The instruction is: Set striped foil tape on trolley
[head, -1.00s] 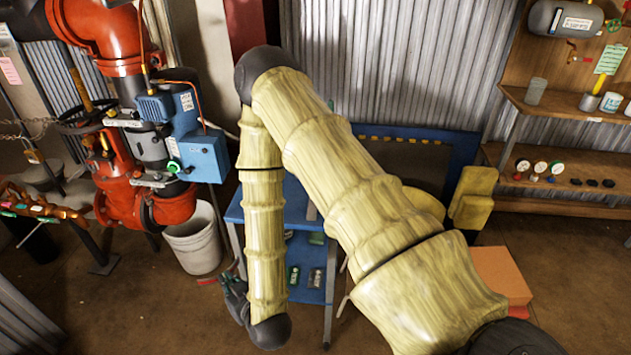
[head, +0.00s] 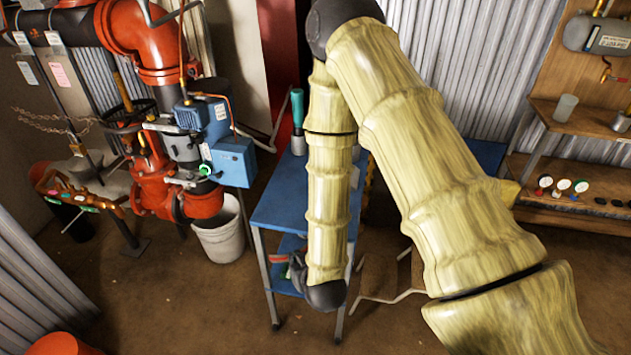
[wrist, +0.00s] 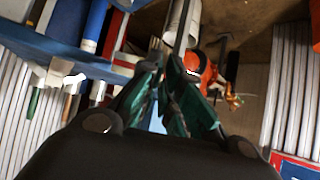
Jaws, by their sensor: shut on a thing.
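The blue trolley (head: 283,205) stands in the middle of the head view, with an upper deck and a lower shelf. My arm crosses in front of it and hides much of its right part. My gripper (head: 296,272) hangs low by the trolley's front, partly hidden by my wrist. In the wrist view, my gripper's dark green fingers (wrist: 165,103) are close together with a pale sliver between them. I take this as the striped foil tape, but its stripes and shape do not show.
A green-topped tool (head: 297,110) stands at the trolley's back. A white bucket (head: 221,240) and red pipework (head: 155,185) with a blue box (head: 232,162) are left of the trolley. A wooden shelf unit (head: 565,215) stands right. Floor in front is clear.

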